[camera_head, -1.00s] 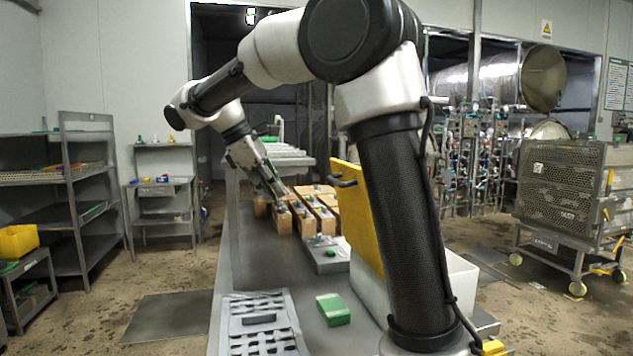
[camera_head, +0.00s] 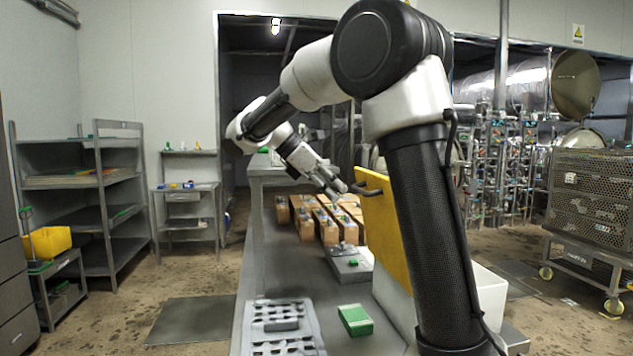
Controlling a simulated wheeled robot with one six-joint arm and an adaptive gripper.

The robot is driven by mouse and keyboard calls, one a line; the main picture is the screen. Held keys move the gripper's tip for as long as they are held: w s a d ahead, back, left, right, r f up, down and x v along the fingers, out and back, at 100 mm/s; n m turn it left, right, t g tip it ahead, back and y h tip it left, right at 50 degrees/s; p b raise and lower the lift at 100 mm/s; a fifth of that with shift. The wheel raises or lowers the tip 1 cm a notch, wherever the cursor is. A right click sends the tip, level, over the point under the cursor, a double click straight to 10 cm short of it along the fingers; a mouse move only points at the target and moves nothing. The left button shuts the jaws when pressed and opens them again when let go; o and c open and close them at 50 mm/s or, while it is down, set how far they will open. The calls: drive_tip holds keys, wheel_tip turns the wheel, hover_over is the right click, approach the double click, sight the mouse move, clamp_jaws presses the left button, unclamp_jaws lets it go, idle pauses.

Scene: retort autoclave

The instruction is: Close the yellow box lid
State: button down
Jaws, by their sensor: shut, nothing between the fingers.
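The yellow box lid (camera_head: 379,225) stands upright, raised from a white box (camera_head: 393,290) whose body is largely hidden behind my arm. A dark handle (camera_head: 367,188) sticks out from the lid's left face near its top. My gripper (camera_head: 341,190) is shut and empty. In the picture it is just left of the handle, near the lid's upper edge. I cannot tell whether it touches the handle.
Several brown boxes (camera_head: 329,229) stand farther back on the grey table (camera_head: 262,260). A green box (camera_head: 355,320) and a grey slotted tray (camera_head: 283,327) lie at the front. A grey device (camera_head: 350,262) sits left of the lid. Bare table shows along the left.

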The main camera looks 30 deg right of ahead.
drive_tip(key=shift+s+d, duration=0.15)
drive_tip(key=shift+d, duration=0.35)
drive_tip(key=shift+s+d, duration=0.15)
drive_tip(key=shift+d, duration=0.35)
